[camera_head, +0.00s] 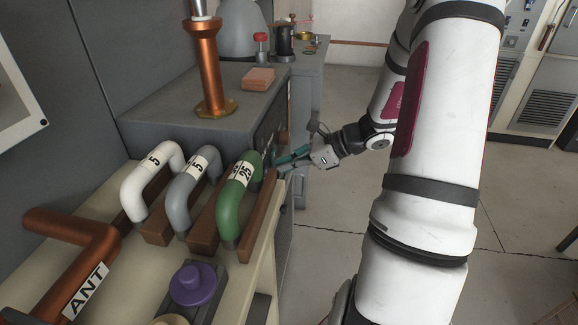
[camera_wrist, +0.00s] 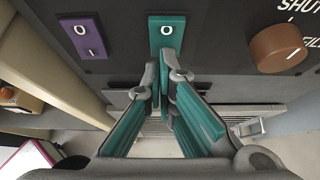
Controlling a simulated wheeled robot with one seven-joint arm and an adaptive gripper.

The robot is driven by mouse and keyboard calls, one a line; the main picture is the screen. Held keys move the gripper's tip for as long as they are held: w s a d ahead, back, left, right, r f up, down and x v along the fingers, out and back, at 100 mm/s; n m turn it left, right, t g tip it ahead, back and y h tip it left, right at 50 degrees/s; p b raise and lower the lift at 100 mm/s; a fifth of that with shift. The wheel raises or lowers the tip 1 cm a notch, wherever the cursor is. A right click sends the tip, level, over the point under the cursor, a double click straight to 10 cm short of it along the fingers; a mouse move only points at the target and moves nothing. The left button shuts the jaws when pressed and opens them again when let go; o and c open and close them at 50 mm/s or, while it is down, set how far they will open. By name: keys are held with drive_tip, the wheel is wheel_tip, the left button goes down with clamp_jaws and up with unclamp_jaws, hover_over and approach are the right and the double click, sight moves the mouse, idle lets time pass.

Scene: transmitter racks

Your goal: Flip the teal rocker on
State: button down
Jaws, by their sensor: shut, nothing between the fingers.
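The teal rocker (camera_wrist: 167,30) is on a dark panel at the top middle of the wrist view. A "0" mark shows on its upper part; its lower end is partly hidden by my fingertips. My gripper (camera_wrist: 161,75) is shut and empty, with its tips at or just in front of the rocker's lower end. I cannot tell whether they touch it. In the head view my gripper (camera_head: 276,163) is at the front of the grey cabinet, beside the green handle, and the rocker is hidden there.
A purple rocker (camera_wrist: 84,35) marked 0 and I is left of the teal one, and a brown knob (camera_wrist: 278,48) is to the right. Green (camera_head: 238,200), grey (camera_head: 187,185) and white (camera_head: 146,190) pipe handles stand near the gripper. Open floor lies right of the cabinet (camera_head: 160,95).

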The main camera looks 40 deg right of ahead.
idle(0.3)
drive_tip(key=shift+r+p, duration=0.8)
drive_tip(key=shift+p, duration=0.1)
drive_tip(key=shift+w+a, duration=0.1)
drive_tip(key=f+p+v, duration=0.1)
drive_tip(key=p+v, duration=0.2)
drive_tip(key=v, duration=1)
drive_tip(key=shift+s+d+r, duration=0.2)
drive_tip(key=shift+s+d, duration=0.25)
drive_tip(key=shift+s, duration=0.05)
